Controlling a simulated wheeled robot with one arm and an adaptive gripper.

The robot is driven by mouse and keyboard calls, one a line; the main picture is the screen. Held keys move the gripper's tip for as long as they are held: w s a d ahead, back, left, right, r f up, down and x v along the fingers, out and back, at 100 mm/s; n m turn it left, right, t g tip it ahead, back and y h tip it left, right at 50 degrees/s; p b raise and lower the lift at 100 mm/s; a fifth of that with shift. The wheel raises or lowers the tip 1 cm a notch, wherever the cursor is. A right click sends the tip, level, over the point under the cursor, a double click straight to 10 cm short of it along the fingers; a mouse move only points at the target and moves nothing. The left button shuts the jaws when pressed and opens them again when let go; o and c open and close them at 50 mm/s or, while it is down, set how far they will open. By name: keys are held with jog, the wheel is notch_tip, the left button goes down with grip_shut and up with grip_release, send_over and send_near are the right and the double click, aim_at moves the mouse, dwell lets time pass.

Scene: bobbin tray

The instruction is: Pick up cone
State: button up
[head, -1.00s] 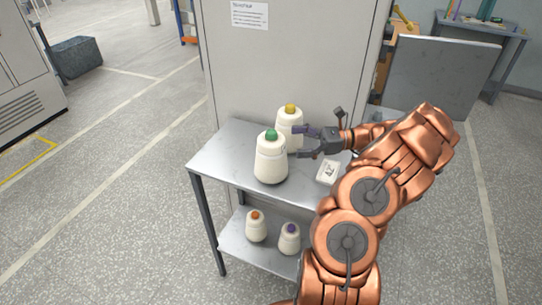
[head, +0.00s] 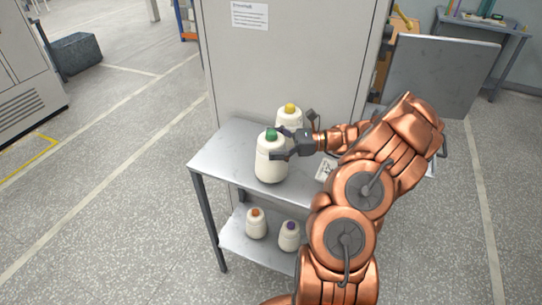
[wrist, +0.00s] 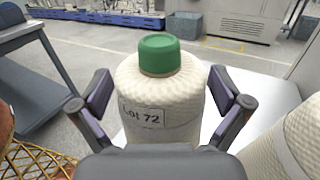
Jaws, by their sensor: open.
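A white yarn cone with a green top (head: 270,160) stands upright on the upper shelf of the metal table. In the wrist view the green-topped cone (wrist: 160,90) fills the middle, with a label reading "Lot 72". My gripper (head: 279,146) is open, with its fingers on either side of this cone; in the wrist view gaps show between the finger pads (wrist: 162,97) and the cone. A second white cone with a yellow top (head: 290,118) stands just behind it, partly hidden by my gripper.
Two cones, one orange-topped (head: 256,224) and one purple-topped (head: 289,237), stand on the lower shelf. A small white labelled item (head: 325,170) lies on the upper shelf (head: 222,158), partly behind my arm. A tall grey panel (head: 290,60) rises behind the table. The shelf's left part is clear.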

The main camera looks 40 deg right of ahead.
aim_at(277, 134)
jog(key=shift+c, duration=0.3)
jog(key=c, duration=1.6)
jog(key=shift+o, duration=0.2)
jog(key=shift+r, duration=0.1)
jog(key=shift+r+b, duration=0.4)
jog(key=shift+r, duration=0.45)
jog(key=shift+s+d+r+b, duration=0.15)
jog(key=shift+s+r+b, duration=0.05)
jog(key=shift+r, duration=0.25)
jog(key=shift+s+d+r+b, duration=0.1)
jog(key=shift+s+r+b, duration=0.1)
jog(key=shift+r, duration=0.2)
jog(key=s+d+b, duration=0.1)
jog(key=s+d, duration=0.2)
jog(key=s, duration=0.3)
jog(key=s+d+r+b, duration=0.1)
jog(key=s+d, duration=0.3)
jog(key=s, duration=0.3)
jog(key=shift+s+d+r+b, duration=0.15)
jog(key=shift+r+b, duration=0.1)
jog(key=shift+b, duration=0.1)
